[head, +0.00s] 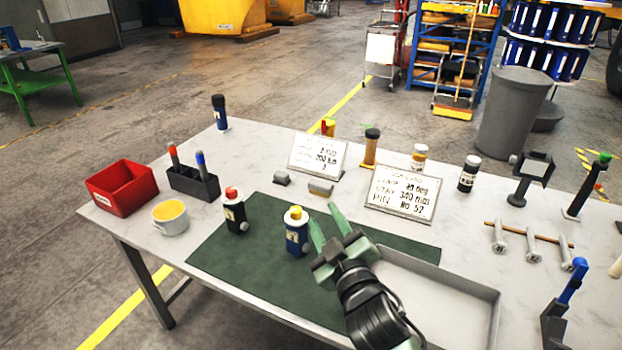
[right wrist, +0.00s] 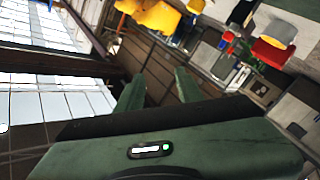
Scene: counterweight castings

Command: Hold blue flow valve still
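The blue flow valve (head: 297,236), a blue body with a pale label and a yellow cap, stands upright on the dark green mat (head: 250,262). A similar black valve (head: 234,214) with a red cap stands to its left. My right gripper (head: 323,216) is just right of the blue valve. Its two green fingers are spread with nothing between them; whether one touches the valve is unclear. In the right wrist view the fingers (right wrist: 158,78) are also apart and empty. My left gripper is not in view.
A grey tray (head: 492,296) lies right of the mat. A red bin (head: 122,188), a cup (head: 170,217) and a marker holder (head: 194,184) stand at left. Two written cards (head: 317,155) (head: 404,198) stand behind the mat. The mat's front left is clear.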

